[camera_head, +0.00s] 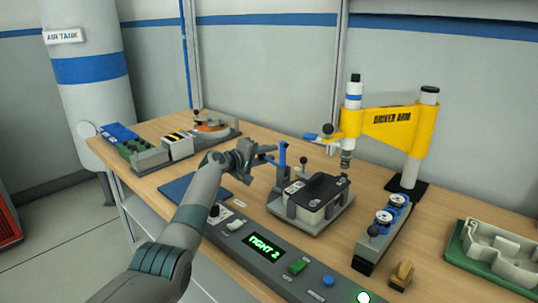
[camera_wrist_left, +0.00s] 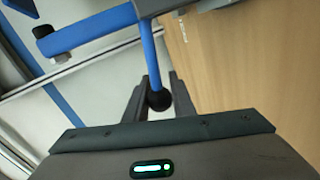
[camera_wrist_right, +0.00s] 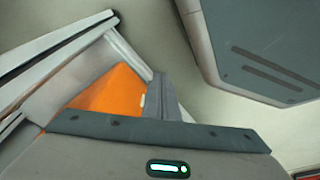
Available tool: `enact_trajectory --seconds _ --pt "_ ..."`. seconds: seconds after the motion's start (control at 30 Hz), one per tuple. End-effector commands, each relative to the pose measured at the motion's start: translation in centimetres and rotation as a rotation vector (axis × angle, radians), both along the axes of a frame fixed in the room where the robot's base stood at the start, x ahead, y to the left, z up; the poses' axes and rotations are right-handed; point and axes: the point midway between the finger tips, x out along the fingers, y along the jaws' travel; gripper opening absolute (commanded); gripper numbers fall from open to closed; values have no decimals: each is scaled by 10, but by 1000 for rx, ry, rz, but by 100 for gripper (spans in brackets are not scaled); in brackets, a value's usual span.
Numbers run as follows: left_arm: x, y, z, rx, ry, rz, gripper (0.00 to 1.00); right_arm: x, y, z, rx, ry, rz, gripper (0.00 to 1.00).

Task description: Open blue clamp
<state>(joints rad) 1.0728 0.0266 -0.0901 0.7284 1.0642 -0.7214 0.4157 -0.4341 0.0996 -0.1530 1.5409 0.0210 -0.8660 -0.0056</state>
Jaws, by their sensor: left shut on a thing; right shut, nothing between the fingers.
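The blue clamp (camera_head: 282,158) stands at the left side of a grey fixture (camera_head: 318,218) that holds a dark-topped block (camera_head: 318,192). My left gripper (camera_head: 262,153) reaches the clamp from the left. In the left wrist view the clamp's blue lever (camera_wrist_left: 151,55) runs down to a black ball knob (camera_wrist_left: 159,99), and my left gripper (camera_wrist_left: 158,82) is shut on that knob. A blue bar (camera_wrist_left: 88,31) of the clamp crosses the upper left there. My right gripper (camera_wrist_right: 163,95) shows only in the right wrist view, shut and empty, away from the clamp.
A yellow press arm (camera_head: 388,124) stands behind at right. A green tray (camera_head: 470,265) is at far right.

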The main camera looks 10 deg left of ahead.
Motion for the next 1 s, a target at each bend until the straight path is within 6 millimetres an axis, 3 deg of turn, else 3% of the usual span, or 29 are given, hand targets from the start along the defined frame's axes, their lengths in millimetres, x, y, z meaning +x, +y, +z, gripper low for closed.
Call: enact_trajectory --seconds 0.13,0.17,0.23,0.7,1.0 --pt "0 0 -3 -1 4 0 0 0 0 0 0 0 0 0" --pt "0 0 -3 -1 4 0 25 0 0 0 0 0 0 0" --pt "0 0 -3 0 4 0 41 0 0 0 0 0 0 0" --pt "-2 2 -1 1 1 0 41 0 0 0 0 -2 0 0" --pt "-16 12 3 1 -1 0 41 -5 -2 -7 -1 0 -1 0"
